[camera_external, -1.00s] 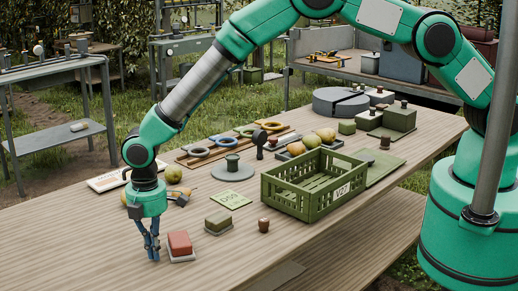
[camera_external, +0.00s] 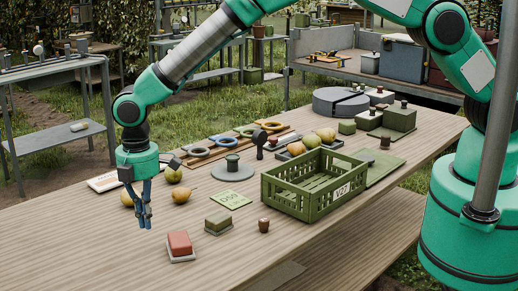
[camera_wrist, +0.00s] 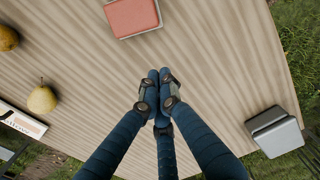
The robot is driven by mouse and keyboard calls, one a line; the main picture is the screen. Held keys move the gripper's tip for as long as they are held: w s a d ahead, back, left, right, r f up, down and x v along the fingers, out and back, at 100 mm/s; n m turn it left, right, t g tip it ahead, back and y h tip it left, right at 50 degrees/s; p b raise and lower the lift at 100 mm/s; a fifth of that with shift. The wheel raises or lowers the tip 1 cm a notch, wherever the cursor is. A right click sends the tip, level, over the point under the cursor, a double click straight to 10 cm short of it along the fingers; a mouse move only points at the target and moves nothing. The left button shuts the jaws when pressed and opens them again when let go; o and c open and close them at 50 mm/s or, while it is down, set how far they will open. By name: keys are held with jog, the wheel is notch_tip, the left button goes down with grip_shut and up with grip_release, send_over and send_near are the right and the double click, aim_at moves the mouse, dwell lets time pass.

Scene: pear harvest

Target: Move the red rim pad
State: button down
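The red rim pad (camera_external: 179,243) sits on a light grey base on the wooden table, near the table's left part. It also shows at the top of the wrist view (camera_wrist: 131,15). My gripper (camera_external: 147,226) is above the table, to the left of the red pad and higher than it, apart from it. In the wrist view my blue fingers (camera_wrist: 159,78) are drawn together at their tips, with nothing visible between them. The red pad lies beyond the fingertips there.
A green pad (camera_external: 218,223) and a small reddish-brown knob (camera_external: 263,226) stand right of the red pad. A green crate (camera_external: 339,203) is farther right. Pears (camera_external: 182,195) lie behind my gripper. A grey block (camera_wrist: 274,131) is at the table's edge. The front left tabletop is clear.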

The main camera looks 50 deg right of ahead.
jog(key=shift+s, duration=0.1)
jog(key=n+p, duration=0.1)
jog(key=n, duration=1.3)
send_over(195, 264)
jog(key=s+a, duration=0.2)
jog(key=s, duration=0.1)
jog(key=shift+s+d+f+n, duration=0.1)
jog(key=shift+s+d+n, duration=0.25)
jog(key=shift+n, duration=0.3)
jog(key=shift+s+d+f+n, duration=0.1)
jog(key=shift+s+d+n, duration=0.1)
jog(key=shift+d+n, duration=0.35)
jog(key=shift+a, duration=0.15)
notch_tip(195, 264, down, 10)
jog(key=shift+r+b, duration=0.2)
jog(key=shift+b, duration=0.2)
jog(key=w, duration=0.2)
jog(key=shift+w+f, duration=0.15)
jog(key=shift+w, duration=0.2)
jog(key=shift+w+d, duration=0.2)
jog(key=shift+w, duration=0.45)
